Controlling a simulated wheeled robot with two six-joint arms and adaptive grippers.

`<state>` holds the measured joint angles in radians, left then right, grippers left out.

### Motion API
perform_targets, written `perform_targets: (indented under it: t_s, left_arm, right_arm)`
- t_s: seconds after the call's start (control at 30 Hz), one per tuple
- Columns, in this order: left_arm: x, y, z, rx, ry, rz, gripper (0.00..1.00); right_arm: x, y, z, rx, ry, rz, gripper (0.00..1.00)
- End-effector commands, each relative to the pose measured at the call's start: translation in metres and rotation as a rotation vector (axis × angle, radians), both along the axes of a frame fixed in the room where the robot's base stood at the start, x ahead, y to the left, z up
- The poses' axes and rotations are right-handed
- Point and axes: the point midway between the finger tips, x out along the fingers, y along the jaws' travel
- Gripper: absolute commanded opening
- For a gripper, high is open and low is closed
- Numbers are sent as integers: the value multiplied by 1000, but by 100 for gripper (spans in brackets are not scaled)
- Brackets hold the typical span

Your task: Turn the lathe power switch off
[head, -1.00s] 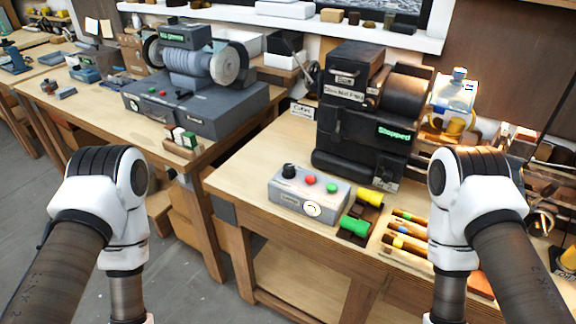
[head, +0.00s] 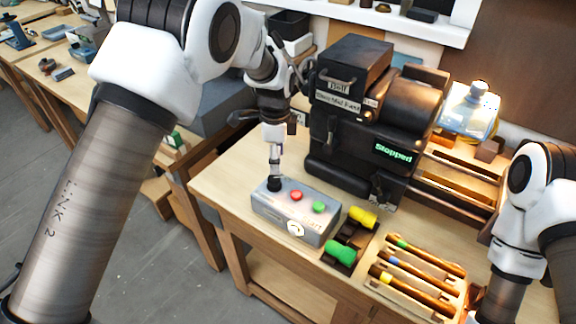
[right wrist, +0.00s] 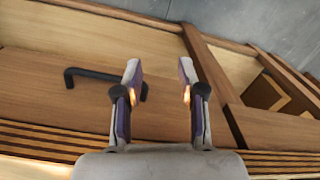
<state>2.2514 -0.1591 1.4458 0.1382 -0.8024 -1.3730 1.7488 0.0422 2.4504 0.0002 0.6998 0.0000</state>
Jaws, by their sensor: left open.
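The grey control box (head: 300,222) sits on the workbench in front of the black lathe (head: 350,135), whose green display reads "Stopped". On its top are a black knob (head: 274,184), a red button (head: 296,195) and a green button (head: 319,207). My right gripper (right wrist: 159,75) is open and empty in the right wrist view, above a wooden drawer front with a black handle (right wrist: 105,78).
Yellow (head: 363,217) and green (head: 341,253) handled pieces lie right of the box. A tray (head: 388,293) of wooden-handled tools stands further right. A second bench is at the left.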

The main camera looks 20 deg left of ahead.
Motion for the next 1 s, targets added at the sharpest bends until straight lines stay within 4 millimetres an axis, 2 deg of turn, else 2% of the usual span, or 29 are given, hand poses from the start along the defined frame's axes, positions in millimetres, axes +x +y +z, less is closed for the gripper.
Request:
perform_targets:
  t_s: [0.2,0.3,0.4,0.6,0.63,0.77,0.8,1.0]
  left_arm:
    - [-2,2,-42,-1,6,3,59]
    - [-1,3,-57,-1,4,4,59]
    - [-1,3,-64,-1,3,4,59]
    - [-1,3,-66,0,2,4,59]
    - [-1,3,-66,0,2,4,52]
    - [-1,3,-66,0,2,5,6]
    - [-1,3,-66,-1,3,5,0]
    - [-2,3,-67,0,4,5,0]
  right_arm:
    - [1,0,15,0,-1,3,40]
    - [1,0,18,0,-2,3,40]
    - [1,0,19,0,-2,3,40]
    - [1,0,18,0,-2,2,40]
    - [1,0,18,0,-2,2,40]
    - [1,0,18,0,-2,2,40]
    - [1,0,18,0,-2,3,40]
    - [1,0,18,0,-2,2,40]
